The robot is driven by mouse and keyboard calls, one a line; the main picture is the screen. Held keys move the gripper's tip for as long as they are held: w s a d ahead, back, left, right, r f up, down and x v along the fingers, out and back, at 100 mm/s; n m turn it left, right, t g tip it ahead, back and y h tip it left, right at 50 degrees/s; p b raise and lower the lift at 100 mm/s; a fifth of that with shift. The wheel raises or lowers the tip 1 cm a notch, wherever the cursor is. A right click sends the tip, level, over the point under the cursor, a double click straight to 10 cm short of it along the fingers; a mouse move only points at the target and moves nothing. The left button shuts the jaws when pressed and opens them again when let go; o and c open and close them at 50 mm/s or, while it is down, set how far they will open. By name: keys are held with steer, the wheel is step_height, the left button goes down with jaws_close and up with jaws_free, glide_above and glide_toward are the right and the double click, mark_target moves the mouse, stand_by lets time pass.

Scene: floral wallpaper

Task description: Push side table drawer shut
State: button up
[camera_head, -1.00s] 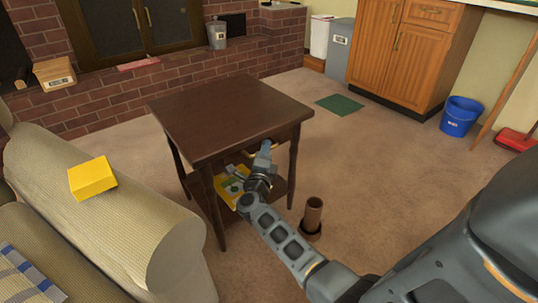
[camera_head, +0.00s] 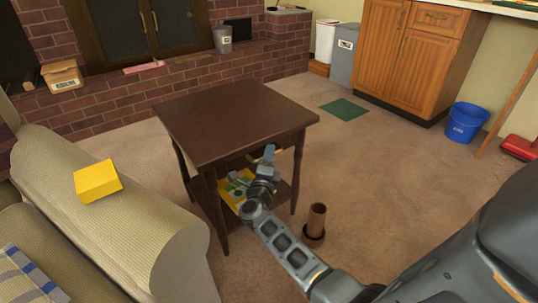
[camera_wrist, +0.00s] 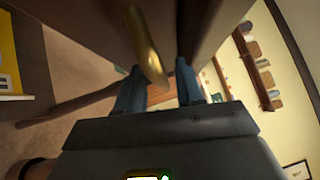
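The dark brown side table (camera_head: 235,116) stands in the middle of the head view. Its drawer front (camera_head: 287,142) shows just under the tabletop on the side facing me, partly hidden by my gripper. How far the drawer stands out is hard to tell. In the wrist view, a brass drawer handle (camera_wrist: 146,45) hangs close ahead of my gripper (camera_wrist: 159,75), lined up with the gap between its fingers. The fingers are apart. In the head view, my gripper (camera_head: 256,168) is below the tabletop edge, in front of the drawer.
A yellow item (camera_head: 230,196) lies on the table's lower shelf. A brown cylinder (camera_head: 316,220) stands on the floor just right of the table. A sofa (camera_head: 120,215) with a yellow box (camera_head: 97,181) is close on the left.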

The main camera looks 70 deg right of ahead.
steer(key=p+v, duration=0.1)
steer(key=v, duration=0.6)
steer(key=shift+p, duration=0.3)
